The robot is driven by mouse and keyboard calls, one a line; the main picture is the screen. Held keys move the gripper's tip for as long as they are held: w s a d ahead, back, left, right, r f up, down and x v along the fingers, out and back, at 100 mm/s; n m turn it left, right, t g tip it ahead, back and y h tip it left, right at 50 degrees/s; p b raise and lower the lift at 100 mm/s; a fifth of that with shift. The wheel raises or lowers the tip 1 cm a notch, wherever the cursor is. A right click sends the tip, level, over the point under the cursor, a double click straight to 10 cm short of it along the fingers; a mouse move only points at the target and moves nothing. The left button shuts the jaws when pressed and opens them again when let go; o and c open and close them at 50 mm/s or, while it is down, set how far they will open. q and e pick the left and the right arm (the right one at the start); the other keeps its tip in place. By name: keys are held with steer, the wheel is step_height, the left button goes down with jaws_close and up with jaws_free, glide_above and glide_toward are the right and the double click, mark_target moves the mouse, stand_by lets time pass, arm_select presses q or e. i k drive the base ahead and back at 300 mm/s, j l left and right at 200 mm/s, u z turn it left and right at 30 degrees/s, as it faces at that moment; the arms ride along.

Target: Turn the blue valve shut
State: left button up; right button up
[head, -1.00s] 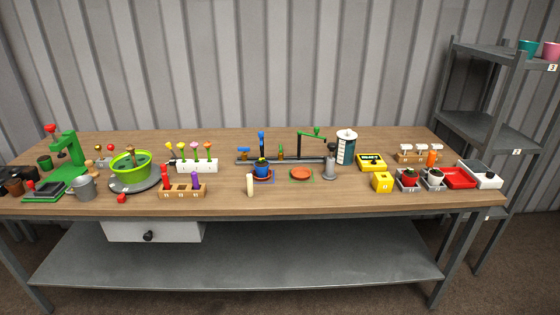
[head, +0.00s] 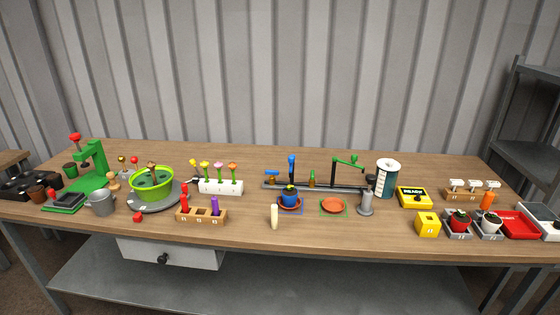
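A small blue handle (head: 271,173) sits crosswise on a brass-coloured body at the left end of a long dark grey rail (head: 320,188) on the wooden table. I cannot tell for sure which of the two is the blue valve; the crosswise handle looks most like one. Farther right on the rail are a brass and green piece (head: 312,179) and a black post with a green arm (head: 347,161). Neither of my grippers is in view.
The wooden table (head: 240,233) has open room along its front middle.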

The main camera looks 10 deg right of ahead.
mark_target(268, 173)
steer(key=i+l, duration=0.3)
steer(key=i, duration=0.15)
steer(key=i+l, duration=0.3)
steer(key=i, duration=0.15)
